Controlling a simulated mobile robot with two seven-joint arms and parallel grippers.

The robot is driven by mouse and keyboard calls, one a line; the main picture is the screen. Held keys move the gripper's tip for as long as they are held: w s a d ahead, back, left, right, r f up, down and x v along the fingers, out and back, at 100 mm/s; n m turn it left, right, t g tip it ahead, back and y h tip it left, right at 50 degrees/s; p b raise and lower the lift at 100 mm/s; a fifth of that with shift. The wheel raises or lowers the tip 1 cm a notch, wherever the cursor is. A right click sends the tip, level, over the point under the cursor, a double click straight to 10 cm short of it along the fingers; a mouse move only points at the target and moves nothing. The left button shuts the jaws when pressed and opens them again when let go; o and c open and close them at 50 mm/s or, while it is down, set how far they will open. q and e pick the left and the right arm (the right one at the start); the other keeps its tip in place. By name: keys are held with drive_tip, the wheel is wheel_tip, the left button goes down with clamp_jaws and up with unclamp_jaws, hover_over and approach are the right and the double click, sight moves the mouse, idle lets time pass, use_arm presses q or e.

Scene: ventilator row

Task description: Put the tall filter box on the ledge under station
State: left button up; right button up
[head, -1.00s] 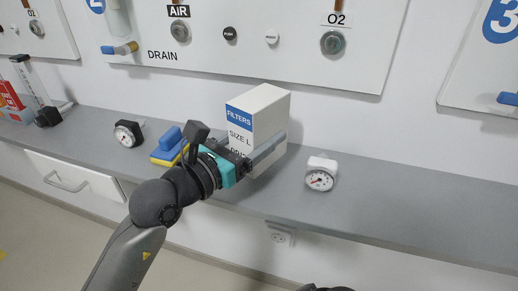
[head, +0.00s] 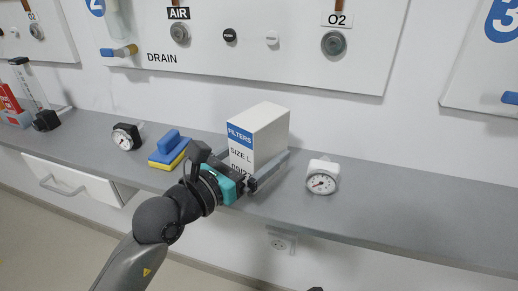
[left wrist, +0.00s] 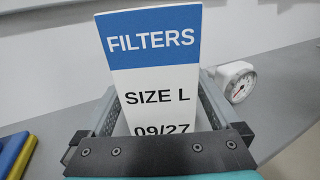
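The tall white filter box (head: 266,136), with a blue FILTERS band and SIZE L print, stands upright on the grey ledge (head: 390,205) below the panel marked 2 (head: 290,72). My left gripper (head: 250,163) is around the box's lower part, one finger on each side. The fingers look spread, with a narrow gap beside the box. In the left wrist view the box (left wrist: 155,80) rises between the fingers, its printed face towards me, its base hidden by the gripper. My right gripper is not seen.
A blue and yellow block (head: 170,150) and a gauge (head: 127,137) lie left of the box. A white gauge (head: 322,177) stands close on its right. The ledge further right is clear. A drawer (head: 70,180) and a wall socket (head: 282,242) are below.

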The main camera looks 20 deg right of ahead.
use_arm(q)
drive_tip(key=shift+r, duration=0.15)
drive_tip(key=shift+s+a, duration=0.15)
drive_tip(key=shift+a, duration=0.15)
drive_tip(key=p+v, duration=0.2)
drive_tip(key=v, duration=0.8)
drive_tip(key=shift+s+a, duration=0.4)
drive_tip(key=shift+a, duration=0.1)
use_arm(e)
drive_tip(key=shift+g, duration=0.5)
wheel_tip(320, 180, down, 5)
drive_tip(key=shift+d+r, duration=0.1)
